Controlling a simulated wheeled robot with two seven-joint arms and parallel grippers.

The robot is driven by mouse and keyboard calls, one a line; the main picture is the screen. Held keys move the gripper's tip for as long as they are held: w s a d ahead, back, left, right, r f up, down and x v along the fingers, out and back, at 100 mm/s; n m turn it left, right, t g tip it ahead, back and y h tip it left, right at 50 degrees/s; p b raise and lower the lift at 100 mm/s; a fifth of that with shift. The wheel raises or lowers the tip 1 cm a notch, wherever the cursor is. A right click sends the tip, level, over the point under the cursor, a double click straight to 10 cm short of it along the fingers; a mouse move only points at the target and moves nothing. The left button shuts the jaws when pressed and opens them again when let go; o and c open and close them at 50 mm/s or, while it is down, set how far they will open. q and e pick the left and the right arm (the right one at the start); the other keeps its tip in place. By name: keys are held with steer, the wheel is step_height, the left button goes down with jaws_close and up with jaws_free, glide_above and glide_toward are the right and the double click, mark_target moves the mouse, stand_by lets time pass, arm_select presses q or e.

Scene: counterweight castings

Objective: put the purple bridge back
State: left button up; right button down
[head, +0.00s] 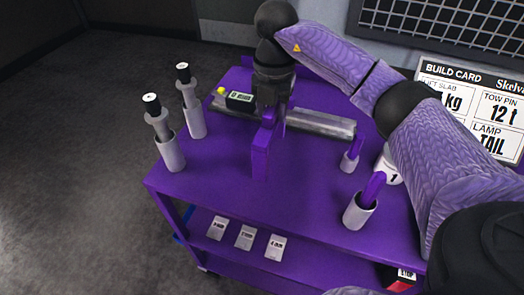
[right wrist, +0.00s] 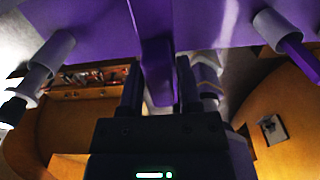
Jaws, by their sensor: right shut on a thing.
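The purple bridge (head: 260,155) shows in the head view as a narrow upright purple piece at the middle of the purple cart top (head: 310,185). My right gripper (head: 270,112) comes down over its upper end and is shut on it. In the right wrist view the purple piece (right wrist: 158,72) lies between the two dark fingers. The gripper hides part of it. I cannot tell whether its lower end touches the cart top, as both are the same purple. My left gripper is not in view.
A long grey bar (head: 320,123) with a small display (head: 240,98) lies behind the gripper. Two grey posts with rods (head: 170,150) (head: 193,118) stand at left. Two light cups (head: 358,212) (head: 349,162) hold purple pegs at right. Cards (head: 245,238) lie on the lower shelf.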

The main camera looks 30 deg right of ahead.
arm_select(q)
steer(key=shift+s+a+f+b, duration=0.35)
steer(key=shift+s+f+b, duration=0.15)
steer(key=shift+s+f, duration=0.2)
arm_select(e)
step_height(320, 180, down, 7)
steer(key=shift+s+f, duration=0.15)
steer(key=shift+s, duration=0.2)
steer(key=shift+f, duration=0.1)
steer(key=shift+c, duration=1.4)
jaws_free()
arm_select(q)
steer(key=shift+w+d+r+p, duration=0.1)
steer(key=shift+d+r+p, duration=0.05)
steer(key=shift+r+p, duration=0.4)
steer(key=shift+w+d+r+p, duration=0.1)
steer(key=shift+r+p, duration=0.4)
arm_select(e)
step_height(320, 180, up, 12)
steer(key=shift+r, duration=0.15)
